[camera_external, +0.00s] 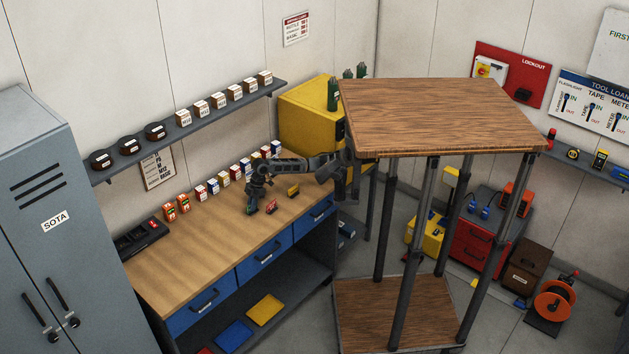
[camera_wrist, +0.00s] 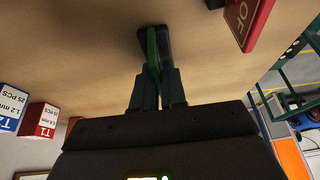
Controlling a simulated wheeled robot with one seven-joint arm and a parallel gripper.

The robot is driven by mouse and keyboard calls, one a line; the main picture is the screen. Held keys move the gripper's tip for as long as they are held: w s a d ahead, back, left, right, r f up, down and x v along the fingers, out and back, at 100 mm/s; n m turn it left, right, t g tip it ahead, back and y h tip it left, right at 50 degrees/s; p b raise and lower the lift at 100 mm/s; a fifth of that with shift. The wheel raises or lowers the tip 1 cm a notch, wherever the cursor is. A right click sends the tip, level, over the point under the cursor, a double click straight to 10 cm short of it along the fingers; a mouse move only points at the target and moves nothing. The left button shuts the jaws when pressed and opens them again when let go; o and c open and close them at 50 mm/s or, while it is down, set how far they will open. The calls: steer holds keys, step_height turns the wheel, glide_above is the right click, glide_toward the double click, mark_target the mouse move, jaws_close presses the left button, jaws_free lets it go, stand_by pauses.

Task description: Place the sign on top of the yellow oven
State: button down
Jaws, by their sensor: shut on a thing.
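The yellow oven (camera_external: 305,104) stands at the back, beyond the far end of the workbench, with its right part hidden. Green bottle-like objects (camera_external: 333,94) show at its top right. My gripper (camera_external: 251,207) is low over the bench in the external view. In the wrist view my gripper (camera_wrist: 157,80) is shut on a thin green sign (camera_wrist: 152,45) seen nearly edge-on, with a dark part around its far end. Its lettering is not visible. A red sign (camera_external: 271,206) stands close by on the bench; it also shows in the wrist view (camera_wrist: 240,18).
A yellow sign (camera_external: 293,192) stands farther along the workbench (camera_external: 205,250). Several small boxes (camera_external: 224,179) line the bench's wall side, and a shelf (camera_external: 190,130) with boxes and rolls hangs above. The bench's near left surface is mostly clear.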

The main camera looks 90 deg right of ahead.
steer(key=shift+r, duration=0.55)
step_height(320, 180, up, 3)
steer(key=shift+f+b, duration=0.2)
steer(key=shift+b, duration=0.25)
steer(key=s+d+r+b, duration=0.2)
steer(key=s+d+r, duration=0.5)
steer(key=d, duration=0.2)
steer(key=shift+s+r, duration=0.2)
